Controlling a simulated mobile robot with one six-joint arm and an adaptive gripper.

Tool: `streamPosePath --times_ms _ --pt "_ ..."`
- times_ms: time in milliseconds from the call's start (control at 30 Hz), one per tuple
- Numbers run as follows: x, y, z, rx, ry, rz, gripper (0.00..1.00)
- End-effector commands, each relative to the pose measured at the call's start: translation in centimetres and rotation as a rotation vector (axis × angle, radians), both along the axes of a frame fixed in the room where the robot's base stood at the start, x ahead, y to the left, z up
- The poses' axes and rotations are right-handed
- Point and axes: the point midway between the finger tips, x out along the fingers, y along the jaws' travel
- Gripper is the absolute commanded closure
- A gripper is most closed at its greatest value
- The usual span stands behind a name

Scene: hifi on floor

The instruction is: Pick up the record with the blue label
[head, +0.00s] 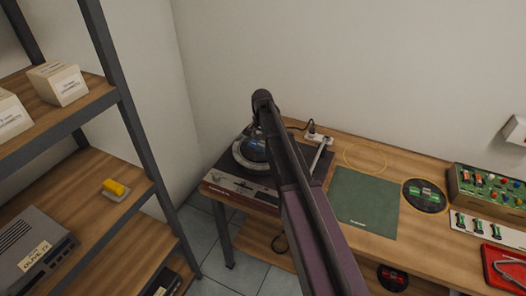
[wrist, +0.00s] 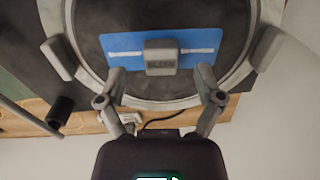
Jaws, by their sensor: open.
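The record with the blue label (wrist: 115,73) lies on the turntable in the wrist view. Its label is blue with white strips, and a grey block (wrist: 161,58) sits over its middle. A pale grey ring (wrist: 160,103) runs around the dark disc. In the head view the blue label (head: 254,145) shows on the turntable (head: 238,187), partly hidden by my arm. I cannot tell whether the pads touch anything. Nothing is held between them.
A wooden bench carries a green mat (head: 362,202), a disc with a green label (head: 425,195), a panel with coloured knobs (head: 490,190) and a red tray (head: 505,268). A red-labelled disc (head: 392,277) lies lower down. A shelf rack (head: 118,100) stands left. A white plug block (head: 318,136) is behind.

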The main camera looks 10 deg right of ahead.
Motion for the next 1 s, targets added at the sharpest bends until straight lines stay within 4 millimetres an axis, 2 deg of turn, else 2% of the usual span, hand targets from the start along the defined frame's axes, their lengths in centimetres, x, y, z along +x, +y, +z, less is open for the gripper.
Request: streamPosePath --times_ms 33,300,1000 --pt "0.0 0.0 -0.8 0.000 0.000 0.000 0.14" --pt "0.0 0.0 -2.4 0.000 0.000 0.000 0.14" --pt "0.0 0.0 -2.5 0.000 0.000 0.000 0.14"
